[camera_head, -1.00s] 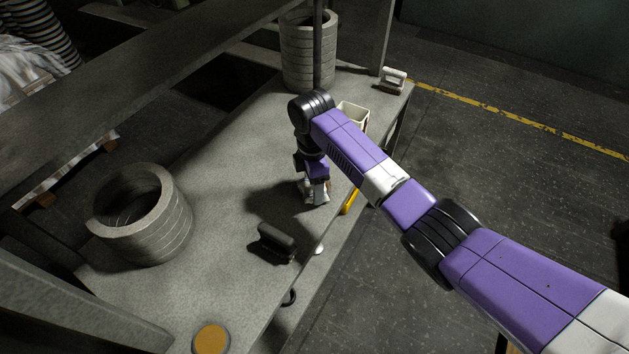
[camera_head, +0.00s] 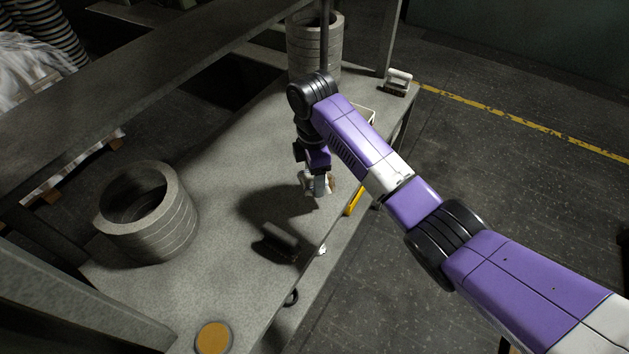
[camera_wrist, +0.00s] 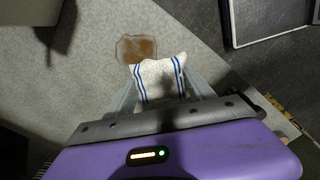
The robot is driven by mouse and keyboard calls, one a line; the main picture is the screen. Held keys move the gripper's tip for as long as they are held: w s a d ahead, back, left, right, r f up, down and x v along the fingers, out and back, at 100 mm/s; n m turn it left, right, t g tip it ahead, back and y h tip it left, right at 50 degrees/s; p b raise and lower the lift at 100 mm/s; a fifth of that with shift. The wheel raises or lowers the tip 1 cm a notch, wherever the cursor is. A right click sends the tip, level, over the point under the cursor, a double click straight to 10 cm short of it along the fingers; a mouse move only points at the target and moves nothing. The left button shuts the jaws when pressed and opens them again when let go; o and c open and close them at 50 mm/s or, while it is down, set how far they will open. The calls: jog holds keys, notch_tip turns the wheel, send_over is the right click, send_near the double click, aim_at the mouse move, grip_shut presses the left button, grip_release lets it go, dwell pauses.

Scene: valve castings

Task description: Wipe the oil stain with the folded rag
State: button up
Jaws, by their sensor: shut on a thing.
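The folded rag (camera_wrist: 160,80) is white with blue stripes near both ends. My gripper (camera_wrist: 162,90) is shut on it, one finger at each side. The brown oil stain (camera_wrist: 135,47) shows in the wrist view on the grey bench top, just beyond the rag's far left edge. In the head view my gripper (camera_head: 317,188) points down near the bench's right edge, with its shadow on the bench to the left. There the rag is mostly hidden by the fingers, and I cannot make out the stain. The rag seems to be just above the surface.
A dark block-like object (camera_head: 276,242) lies on the bench near my gripper. A ribbed grey ring (camera_head: 150,225) stands left, another ribbed stack (camera_head: 330,45) at the back. A brush-like item (camera_head: 397,82), pale bin (camera_head: 365,112), yellow item (camera_head: 355,200) and orange-topped disc (camera_head: 213,338) are near the edge.

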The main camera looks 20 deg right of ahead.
jog(key=shift+r, duration=0.9)
jog(key=shift+r, duration=0.15)
jog(key=shift+r, duration=1.35)
jog(key=shift+s, duration=0.1)
